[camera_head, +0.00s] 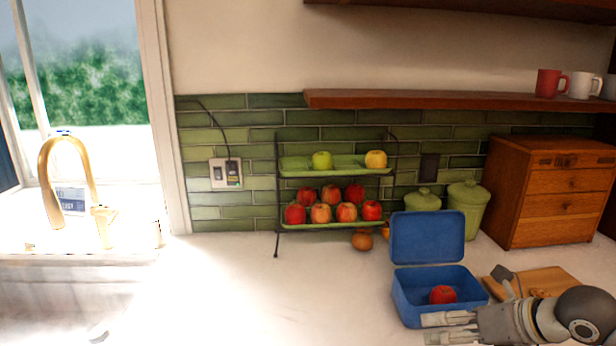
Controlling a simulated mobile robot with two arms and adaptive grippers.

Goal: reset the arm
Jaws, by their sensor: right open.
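My right gripper (432,329) reaches in from the lower right, its fingers pointing left. It is open and seems empty, with its two light fingers spread apart. It appears just in front of a blue lunch box (404,304), overlapping the box's lower front in the picture. The lunch box lid stands open, and a red apple (442,295) sits inside. My left gripper is not in view.
A wooden cutting board (548,281) lies behind my right arm. A two-tier rack (277,210) holds several apples. Green canisters (468,205) and a wooden drawer cabinet (512,200) stand behind. The counter left of the box is clear up to the sink.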

